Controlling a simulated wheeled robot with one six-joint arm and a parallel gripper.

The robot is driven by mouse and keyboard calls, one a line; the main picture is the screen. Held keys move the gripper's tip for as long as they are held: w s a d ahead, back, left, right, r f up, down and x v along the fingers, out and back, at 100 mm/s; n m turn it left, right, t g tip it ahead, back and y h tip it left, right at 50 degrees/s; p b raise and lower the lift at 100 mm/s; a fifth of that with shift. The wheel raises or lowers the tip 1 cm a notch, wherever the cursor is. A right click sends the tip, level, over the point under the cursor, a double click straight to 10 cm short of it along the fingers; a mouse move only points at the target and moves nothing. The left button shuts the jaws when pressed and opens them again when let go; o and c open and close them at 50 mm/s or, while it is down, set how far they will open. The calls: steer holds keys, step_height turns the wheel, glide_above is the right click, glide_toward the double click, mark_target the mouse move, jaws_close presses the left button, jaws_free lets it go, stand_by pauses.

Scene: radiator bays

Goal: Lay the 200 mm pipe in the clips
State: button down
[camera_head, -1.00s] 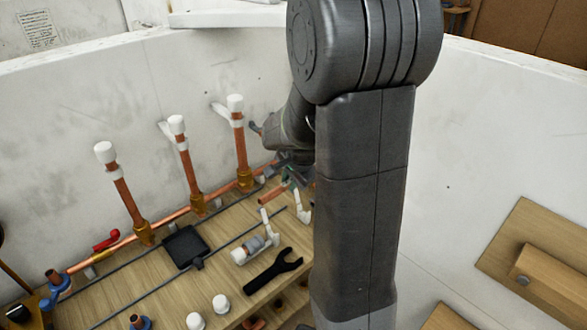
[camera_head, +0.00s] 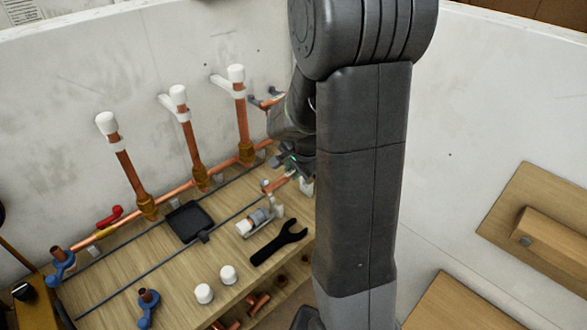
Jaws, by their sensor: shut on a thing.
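A short copper pipe (camera_head: 279,183) is held in my gripper (camera_head: 288,168), low over the right end of the wooden bench. My arm hides much of the gripper and the right end of the pipe. A white upright clip (camera_head: 306,185) shows just beside my arm. The pipe's left end overlaps the area of another white clip in the picture. I cannot tell whether the pipe touches the clips or sits in them. No length marking is readable on the pipe.
Vertical copper pipes with white caps (camera_head: 236,74) rise along the wall to the left. A valve (camera_head: 258,221), a black open-ended wrench (camera_head: 279,243), a black square tool (camera_head: 188,221) and white caps (camera_head: 204,293) lie on the bench (camera_head: 130,285).

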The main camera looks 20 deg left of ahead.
steer(key=shift+f+b, duration=1.25)
steer(key=shift+f, duration=0.5)
steer(key=shift+f, duration=0.15)
steer(key=shift+f+b, duration=0.55)
steer(key=shift+f, duration=0.05)
steer(key=shift+f, duration=0.15)
steer(key=shift+f+b, duration=1)
steer(key=shift+f, duration=0.15)
steer(key=c, duration=1.2)
jaws_free()
steer(key=shift+c, duration=0.2)
steer(key=shift+r, duration=0.15)
